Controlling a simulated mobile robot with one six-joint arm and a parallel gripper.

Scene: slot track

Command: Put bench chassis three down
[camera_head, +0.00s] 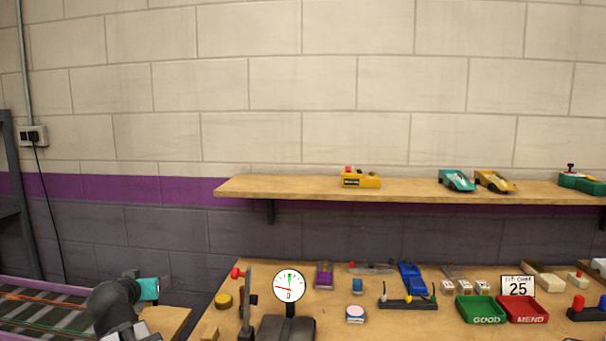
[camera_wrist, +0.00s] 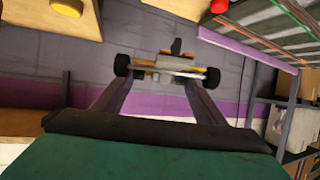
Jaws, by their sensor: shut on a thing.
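My gripper (camera_wrist: 158,82) is shut on a chassis (camera_wrist: 168,64), which sits between the two fingertips in the wrist view. The chassis shows black wheels at both ends, a pale and orange middle and a dark part on top. No number is readable on it. In the head view my arm is at the lower left, beside the left end of the wooden bench (camera_head: 222,318). The fingertips and the held chassis cannot be made out there. On the bench, a blue car-like body (camera_head: 411,277) and a purple piece (camera_head: 324,275) lie toward the back.
A dial gauge (camera_head: 289,287) and a red-knobbed lever stand at the bench's left. Green (camera_head: 481,310) and red (camera_head: 524,310) trays sit at the right. A shelf (camera_head: 290,188) with cars hangs above. A slot track (camera_head: 45,312) lies at far left.

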